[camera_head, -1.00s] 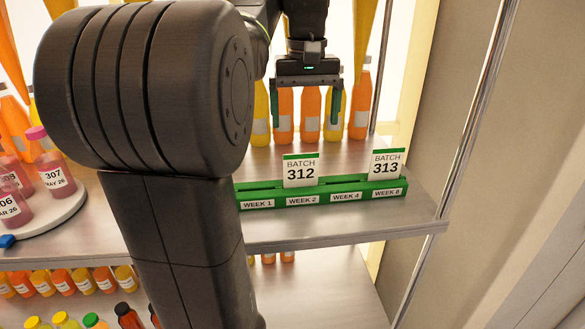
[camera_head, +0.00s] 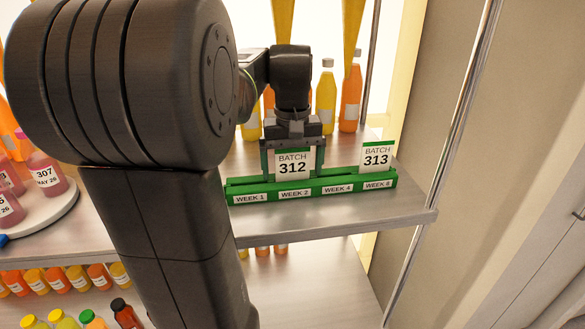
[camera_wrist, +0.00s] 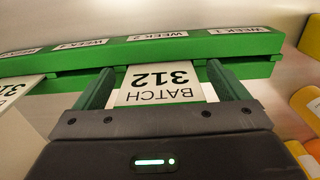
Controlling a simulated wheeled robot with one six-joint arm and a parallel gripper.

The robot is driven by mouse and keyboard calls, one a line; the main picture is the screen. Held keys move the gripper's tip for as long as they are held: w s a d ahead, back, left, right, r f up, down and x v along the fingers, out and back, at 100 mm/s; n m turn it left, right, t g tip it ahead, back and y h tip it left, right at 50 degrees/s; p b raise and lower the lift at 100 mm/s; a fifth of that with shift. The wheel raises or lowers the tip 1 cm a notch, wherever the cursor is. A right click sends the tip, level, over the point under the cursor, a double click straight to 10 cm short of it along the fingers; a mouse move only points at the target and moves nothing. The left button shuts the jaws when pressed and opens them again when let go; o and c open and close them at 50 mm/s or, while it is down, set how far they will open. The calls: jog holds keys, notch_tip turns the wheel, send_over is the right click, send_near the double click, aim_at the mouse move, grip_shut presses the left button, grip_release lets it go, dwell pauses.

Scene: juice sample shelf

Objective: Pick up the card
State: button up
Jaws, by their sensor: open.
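A white card with a green top edge reading BATCH 312 (camera_head: 292,165) stands upright in the green rack (camera_head: 240,188) above the WEEK 2 label. A second card, BATCH 313 (camera_head: 376,158), stands in the rack above WEEK 8. My gripper (camera_head: 292,160) is open at the 312 card, with one finger on each side of it. In the wrist view the 312 card (camera_wrist: 163,85) lies between the two green fingers of my gripper (camera_wrist: 165,88), with a gap visible on at least the left side. The 313 card shows partly at the left edge (camera_wrist: 17,100).
The rack stands near the front edge of a metal shelf (camera_head: 330,218). Juice bottles (camera_head: 350,100) stand behind it. A round white tray (camera_head: 50,215) with pink bottles is at the left. A metal post (camera_head: 450,130) rises at the right. More bottles are on the shelf below.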

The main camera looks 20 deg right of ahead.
jog(key=shift+f, duration=0.3)
jog(key=c, duration=1)
jog(key=r, duration=0.9)
jog(key=shift+d+r, duration=0.25)
jog(key=shift+r, duration=0.05)
jog(key=shift+c, duration=0.2)
jog(key=s+d+f, duration=0.2)
jog(key=d+f, duration=0.3)
jog(key=d, duration=0.3)
jog(key=shift+d+p, duration=0.35)
jog(key=shift+p, duration=0.1)
